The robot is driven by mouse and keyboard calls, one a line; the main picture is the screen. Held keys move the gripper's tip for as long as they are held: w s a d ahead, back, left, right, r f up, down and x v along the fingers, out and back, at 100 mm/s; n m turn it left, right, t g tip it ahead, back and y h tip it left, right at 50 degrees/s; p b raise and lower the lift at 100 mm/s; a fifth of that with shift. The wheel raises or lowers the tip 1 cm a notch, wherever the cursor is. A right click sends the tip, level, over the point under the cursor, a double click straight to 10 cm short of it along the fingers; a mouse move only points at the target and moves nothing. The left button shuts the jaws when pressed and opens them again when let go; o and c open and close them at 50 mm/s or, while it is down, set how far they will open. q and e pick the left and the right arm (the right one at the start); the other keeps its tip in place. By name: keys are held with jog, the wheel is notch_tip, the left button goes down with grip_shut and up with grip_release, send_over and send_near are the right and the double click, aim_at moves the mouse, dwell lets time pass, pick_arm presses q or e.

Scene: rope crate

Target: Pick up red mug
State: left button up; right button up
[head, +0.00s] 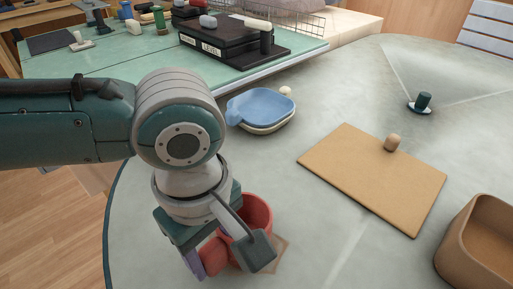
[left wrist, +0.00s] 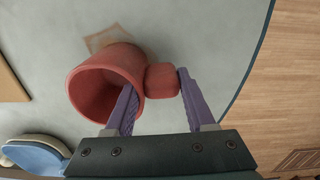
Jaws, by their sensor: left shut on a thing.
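The red mug (head: 258,212) is near the front edge of the grey table in the head view, partly hidden by my left gripper (head: 222,262). In the left wrist view the red mug (left wrist: 107,75) shows its open mouth, with its blocky handle to the right. My left gripper (left wrist: 156,82) is shut on the mug: one purple finger is at the mug's mouth, the other lies against the handle's outer side. A tan square mark (left wrist: 103,40) shows on the table by the mug. I cannot tell whether the mug is clear of the table. My right gripper is not in view.
A blue dish (head: 262,104) on a pale one sits behind the mug. A tan board (head: 370,185) with a small knob lies to the right. A brown bin (head: 465,225) stands at the right edge. A dark green object (head: 423,101) stands at the back right.

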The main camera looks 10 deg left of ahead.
pick_arm(q)
grip_shut()
jog(key=shift+r+p, duration=0.3)
jog(key=shift+r, duration=0.3)
notch_tip(320, 180, up, 19)
jog(key=p, duration=0.5)
jog(key=shift+p, duration=0.35)
